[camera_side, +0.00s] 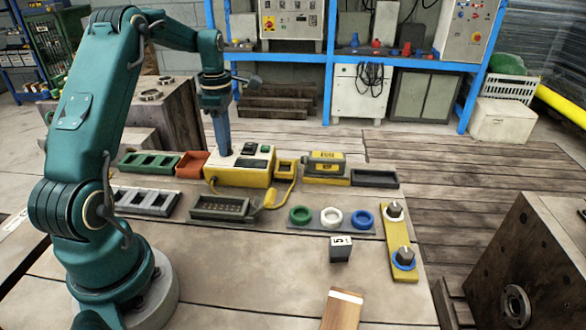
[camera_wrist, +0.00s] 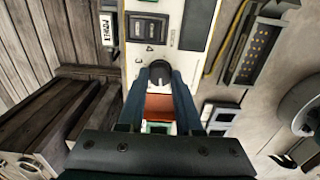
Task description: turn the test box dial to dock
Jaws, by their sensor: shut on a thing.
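The test box (camera_side: 240,175) is a yellow case with a pale top, standing on the table near its back edge. Its top also shows in the wrist view (camera_wrist: 141,58), with dark switches and small marks around the dial. The dial (camera_wrist: 159,69) is a dark round knob. My gripper (camera_side: 222,151) points straight down onto the left part of the box's top. In the wrist view its two fingers (camera_wrist: 160,78) are closed on the dial from both sides. The fingers partly hide the dial, and I cannot tell which mark it points to.
Green (camera_side: 150,162) and orange (camera_side: 191,165) trays stand left of the box, a yellow-and-black unit (camera_side: 325,166) right. A grey tray (camera_side: 224,208) lies in front.

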